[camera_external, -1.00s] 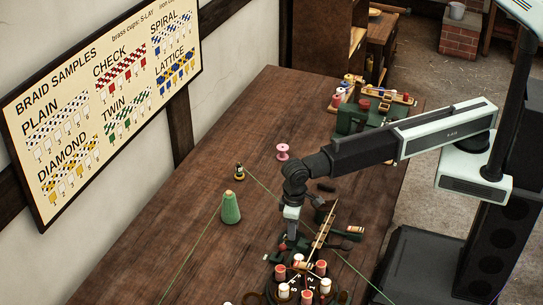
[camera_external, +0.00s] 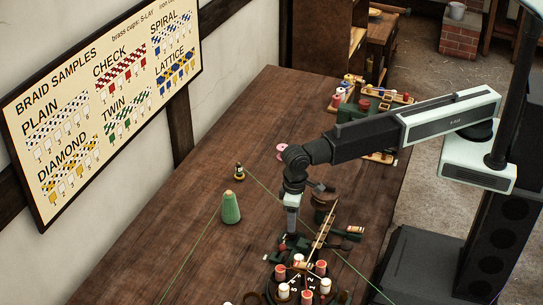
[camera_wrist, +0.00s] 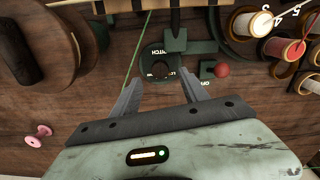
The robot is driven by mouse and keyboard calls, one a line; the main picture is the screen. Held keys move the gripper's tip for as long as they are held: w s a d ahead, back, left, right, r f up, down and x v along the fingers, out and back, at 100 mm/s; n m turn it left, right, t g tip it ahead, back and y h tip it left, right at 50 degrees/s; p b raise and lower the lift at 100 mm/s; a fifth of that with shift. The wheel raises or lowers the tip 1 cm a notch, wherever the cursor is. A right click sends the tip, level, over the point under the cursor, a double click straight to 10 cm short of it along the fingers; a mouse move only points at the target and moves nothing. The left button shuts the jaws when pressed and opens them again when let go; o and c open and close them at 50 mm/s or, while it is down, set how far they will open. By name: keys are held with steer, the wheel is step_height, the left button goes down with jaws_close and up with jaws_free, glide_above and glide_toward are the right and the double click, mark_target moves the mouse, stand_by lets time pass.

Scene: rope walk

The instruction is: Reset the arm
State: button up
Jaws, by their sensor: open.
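My gripper (camera_wrist: 162,90) is open and empty in the wrist view, its two grey jaws spread below a dark green dial (camera_wrist: 160,62) with lettering on it. In the external view my arm reaches left over the bench and bends down, with the wrist above the green device behind the bobbin ring. The gripper tips there are hard to make out. I cannot tell whether the jaws touch anything.
Several bobbins (camera_wrist: 244,22) stand at the upper right of the wrist view, near a red knob (camera_wrist: 222,70). A large brown reel (camera_wrist: 30,45) is at left. A green cone (camera_external: 231,208) and partly covered pink spool (camera_external: 281,151) stand on the wooden bench (camera_external: 165,225).

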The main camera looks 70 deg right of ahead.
step_height(320, 180, up, 3)
steer(key=shift+f+p, duration=0.1)
steer(key=shift+p, duration=0.6)
steer(key=shift+f, duration=0.1)
